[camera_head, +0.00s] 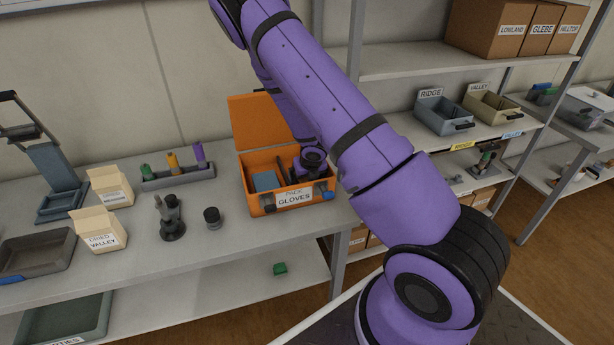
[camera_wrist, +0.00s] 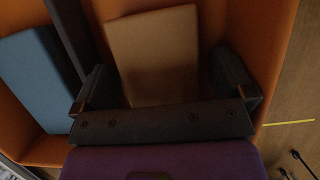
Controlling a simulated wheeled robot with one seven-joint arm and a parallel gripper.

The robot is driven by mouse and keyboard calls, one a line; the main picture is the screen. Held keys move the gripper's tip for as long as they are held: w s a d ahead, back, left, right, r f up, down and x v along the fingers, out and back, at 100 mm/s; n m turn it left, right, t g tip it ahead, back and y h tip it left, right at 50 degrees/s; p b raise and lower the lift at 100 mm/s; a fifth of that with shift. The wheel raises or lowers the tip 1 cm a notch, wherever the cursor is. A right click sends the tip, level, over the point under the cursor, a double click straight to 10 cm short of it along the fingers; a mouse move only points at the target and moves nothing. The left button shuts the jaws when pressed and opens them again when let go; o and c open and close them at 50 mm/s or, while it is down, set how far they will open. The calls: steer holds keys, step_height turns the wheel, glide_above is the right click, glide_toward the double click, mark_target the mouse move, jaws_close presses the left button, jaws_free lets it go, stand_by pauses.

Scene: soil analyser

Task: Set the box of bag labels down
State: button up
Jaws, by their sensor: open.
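The box of bag labels is most likely the plain tan box (camera_wrist: 153,48) lying inside the orange case (camera_head: 260,201); no lettering on it shows. My gripper (camera_wrist: 160,88) is open, with one finger on each side of the tan box's near end. I cannot tell whether either finger touches it. In the head view my arm reaches down into the case and hides the tan box. The case's lid stands open at the back, and a label on its front reads "PACK GLOVES".
A blue block (camera_wrist: 34,78) lies in the case left of a dark divider. On the bench to the left stand a small dark jar (camera_head: 212,218), a dark stand (camera_head: 172,225), a tube rack (camera_head: 180,178) and two cartons (camera_head: 100,230). Shelves stand at right.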

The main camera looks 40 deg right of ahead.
steer(key=s+a+r+m+t+h, duration=0.15)
steer(key=s+r+m, duration=0.35)
steer(key=r, duration=0.7)
steer(key=s+a+r+m, duration=0.25)
steer(key=r+m, duration=0.45)
steer(key=r, duration=0.4)
steer(key=s+a+r+m, duration=0.1)
steer(key=s+r+m, duration=0.4)
steer(key=r, duration=0.7)
steer(key=s+a+r+m+y, duration=0.1)
steer(key=s+a+r+m, duration=0.2)
steer(key=s+m, duration=0.2)
steer(key=s+a+r+m, duration=0.3)
steer(key=s+r+m, duration=0.1)
steer(key=s, duration=0.4)
steer(key=s+a+r+m+y, duration=0.1)
steer(key=s+a+r+m, duration=0.2)
steer(key=s+m, duration=0.3)
steer(key=shift+s+a+r+m+y, duration=0.25)
steer(key=shift+s+a+m+y, duration=0.2)
steer(key=shift+s, duration=0.3)
steer(key=shift+g, duration=0.25)
